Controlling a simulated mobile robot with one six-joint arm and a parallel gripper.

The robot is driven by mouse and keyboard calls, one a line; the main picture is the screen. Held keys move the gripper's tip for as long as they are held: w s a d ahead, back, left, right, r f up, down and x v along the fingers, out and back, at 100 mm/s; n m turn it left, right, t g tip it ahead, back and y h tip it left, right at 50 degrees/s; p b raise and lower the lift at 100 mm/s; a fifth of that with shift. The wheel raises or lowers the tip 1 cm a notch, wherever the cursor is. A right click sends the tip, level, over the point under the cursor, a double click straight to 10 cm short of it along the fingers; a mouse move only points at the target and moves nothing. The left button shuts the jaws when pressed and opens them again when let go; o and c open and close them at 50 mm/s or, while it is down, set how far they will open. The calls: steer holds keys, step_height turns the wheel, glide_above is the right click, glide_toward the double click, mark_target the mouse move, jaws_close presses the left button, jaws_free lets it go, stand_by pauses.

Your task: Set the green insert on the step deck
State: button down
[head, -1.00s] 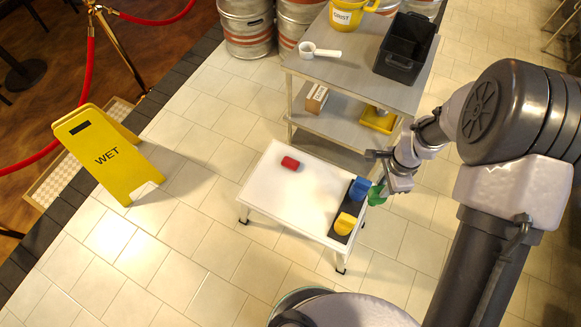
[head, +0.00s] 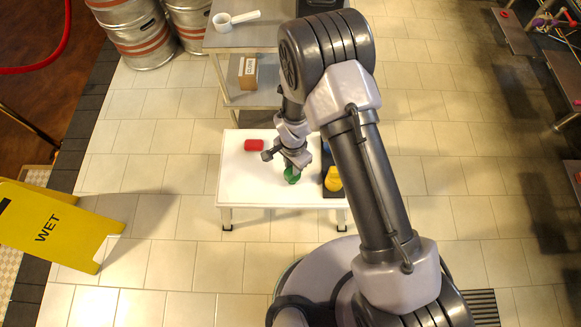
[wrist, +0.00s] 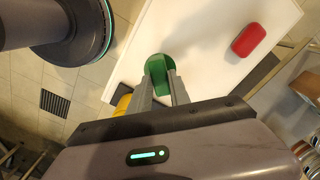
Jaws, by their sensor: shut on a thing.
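The green insert (head: 292,175) is held in my gripper (head: 290,168), which is shut on it. In the wrist view the insert (wrist: 159,66) sits between the two fingertips (wrist: 160,78). It shows over the white top of the step deck (head: 240,185); I cannot tell whether it touches the surface. The deck also fills the upper part of the wrist view (wrist: 200,35). A red insert (head: 254,145) lies on the deck at its far side, left of my gripper. A yellow insert (head: 332,179) is in the dark tray (head: 333,193) at the deck's right end. The blue insert is mostly hidden by my arm.
A steel shelf cart (head: 250,40) stands behind the deck, with a white scoop (head: 236,18) on top and a cardboard box (head: 247,72) below. Kegs (head: 135,35) are at the back left.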

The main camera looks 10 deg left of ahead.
steer(key=shift+f, duration=0.45)
steer(key=c, duration=1.2)
jaws_free()
steer(key=shift+r, duration=0.1)
